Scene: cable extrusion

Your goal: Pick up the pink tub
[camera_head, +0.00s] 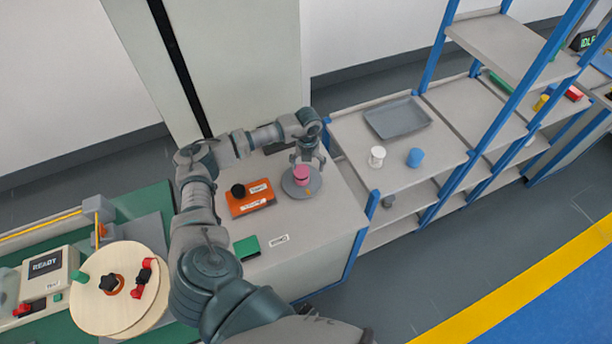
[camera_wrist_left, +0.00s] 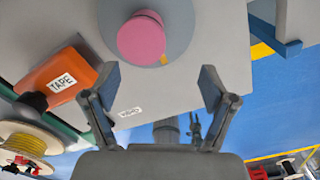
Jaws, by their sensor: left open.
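The pink tub (camera_head: 301,174) stands on a round grey plate (camera_head: 289,188) on the grey cabinet top in the head view. In the left wrist view the pink tub (camera_wrist_left: 142,38) is at the upper middle, beyond the fingertips, on the round plate (camera_wrist_left: 182,20). My left gripper (camera_head: 308,160) is just above and behind the tub in the head view. In the left wrist view the left gripper (camera_wrist_left: 146,82) has its fingers wide apart, with nothing between them. My right gripper is not in either view.
An orange tape dispenser (camera_head: 250,198) with a black knob sits left of the plate. A green block (camera_head: 247,247) lies nearer on the cabinet (camera_head: 310,235). A white tub (camera_head: 377,155), a blue tub (camera_head: 415,157) and a grey tray (camera_head: 397,117) stand on the shelf at right.

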